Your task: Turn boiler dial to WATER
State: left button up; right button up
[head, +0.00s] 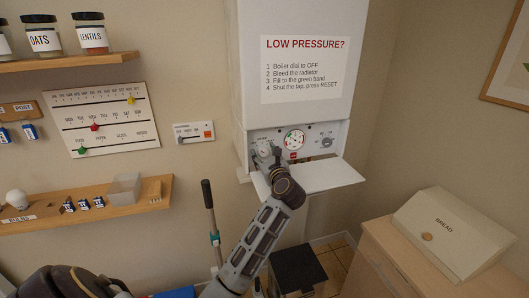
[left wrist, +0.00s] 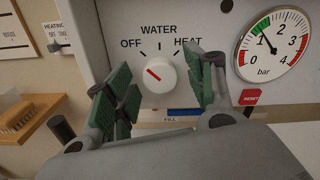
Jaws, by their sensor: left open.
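The boiler dial (left wrist: 160,77) is a round white knob on the boiler's lower panel, under the printed words OFF, WATER and HEAT. Its red mark points up and left, toward OFF. In the head view the dial (head: 264,150) is small and partly behind my gripper. My left gripper (left wrist: 164,82) is open, with one green-padded finger to the left of the dial and one to the right. A gap shows between the fingers and the knob. In the head view my left gripper (head: 273,158) is at the panel. My right gripper is not in view.
A pressure gauge (left wrist: 272,45) and red RESET button (left wrist: 250,97) sit right of the dial. An open white flap (head: 325,177) juts out below the panel. A HEATING switch plate (head: 194,132) and a wooden shelf (head: 90,205) are on the left wall.

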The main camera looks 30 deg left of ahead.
pick_arm(q)
jog(key=shift+w+a, duration=0.25)
jog(key=shift+a, duration=0.1)
jog(key=c, duration=1)
